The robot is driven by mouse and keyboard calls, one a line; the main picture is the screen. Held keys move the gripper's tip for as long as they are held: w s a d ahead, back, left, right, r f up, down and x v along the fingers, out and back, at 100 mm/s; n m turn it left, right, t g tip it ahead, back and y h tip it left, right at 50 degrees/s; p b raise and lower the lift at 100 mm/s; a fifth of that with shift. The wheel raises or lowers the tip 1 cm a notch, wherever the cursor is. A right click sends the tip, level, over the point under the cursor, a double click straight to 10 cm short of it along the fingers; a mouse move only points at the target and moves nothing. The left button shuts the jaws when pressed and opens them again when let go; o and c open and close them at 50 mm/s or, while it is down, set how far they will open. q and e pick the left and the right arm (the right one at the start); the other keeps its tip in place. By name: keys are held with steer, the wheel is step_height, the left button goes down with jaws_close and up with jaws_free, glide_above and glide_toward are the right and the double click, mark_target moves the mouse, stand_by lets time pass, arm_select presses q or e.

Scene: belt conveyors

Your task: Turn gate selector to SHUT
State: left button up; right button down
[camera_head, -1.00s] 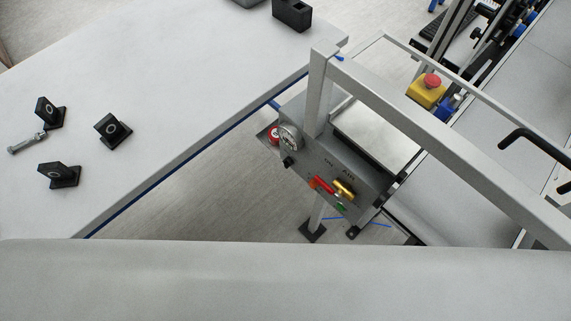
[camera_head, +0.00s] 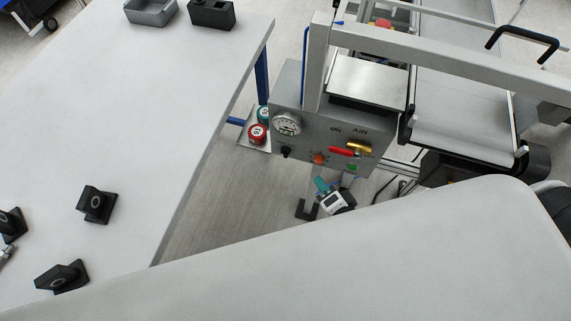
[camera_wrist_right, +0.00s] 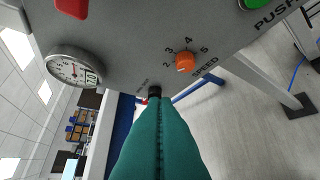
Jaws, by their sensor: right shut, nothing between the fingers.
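The control panel (camera_head: 330,115) is a grey box with a gauge, a red lever, a brass valve and an orange SPEED knob. A small black knob (camera_head: 286,152), perhaps the gate selector, sits at its lower left. In the right wrist view this knob (camera_wrist_right: 154,90) lies just beyond the fingertips; its label is too small to read and contact cannot be told. My right gripper (camera_head: 321,185), with teal fingers, is below the panel, right of the knob. In the right wrist view its fingers (camera_wrist_right: 155,101) are together and empty. My left gripper is not in view.
The orange SPEED knob (camera_wrist_right: 185,62) and the gauge (camera_wrist_right: 73,68) are close to the fingers. A white table (camera_head: 150,110) with black blocks stands at left. A belt conveyor (camera_head: 460,110) runs behind right. A grey frame bar (camera_head: 450,65) crosses above the panel.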

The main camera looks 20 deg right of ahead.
glide_toward(290, 152)
steer(key=d, duration=0.3)
steer(key=x, duration=0.1)
steer(key=p+x, duration=0.1)
steer(key=x, duration=0.1)
steer(key=shift+w+a, duration=0.3)
steer(key=shift+a, duration=0.1)
steer(key=shift+w+a+f, duration=0.85)
steer(key=shift+a, duration=0.25)
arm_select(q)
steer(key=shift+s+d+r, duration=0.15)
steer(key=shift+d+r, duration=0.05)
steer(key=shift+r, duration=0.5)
arm_select(e)
steer(key=shift+w+a+f, duration=0.15)
steer(key=shift+a+f, duration=0.05)
steer(key=shift+a, duration=0.15)
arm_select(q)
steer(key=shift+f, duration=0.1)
